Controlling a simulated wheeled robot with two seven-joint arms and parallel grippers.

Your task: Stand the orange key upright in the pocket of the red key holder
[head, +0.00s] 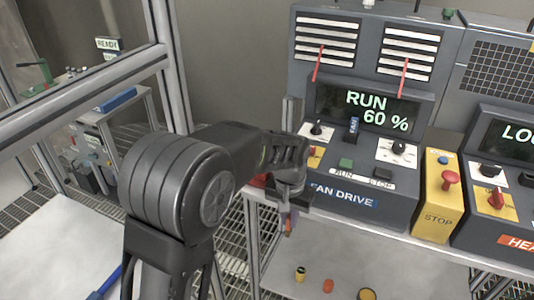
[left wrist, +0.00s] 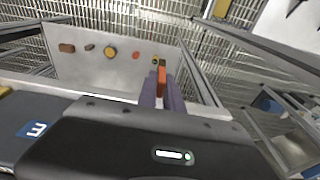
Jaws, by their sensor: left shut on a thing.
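My left gripper (head: 288,222) hangs fingers-down at the front left corner of the fan drive console. In the left wrist view its two purple-grey fingers (left wrist: 162,95) are shut on the orange key (left wrist: 161,78), which shows as a small orange block between the tips. In the head view only a small orange bit of the key (head: 289,228) shows below the fingers. A red patch (head: 258,181) beside the gripper on the bench edge may be the red key holder; my arm hides most of it, so its pocket cannot be seen. My right gripper is not in view.
The fan drive console (head: 346,165) stands close right of the gripper, with knobs and buttons. A yellow stop box (head: 438,205) is beside it. A lower shelf (head: 410,265) holds several small parts. A metal frame post (head: 172,70) stands at left.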

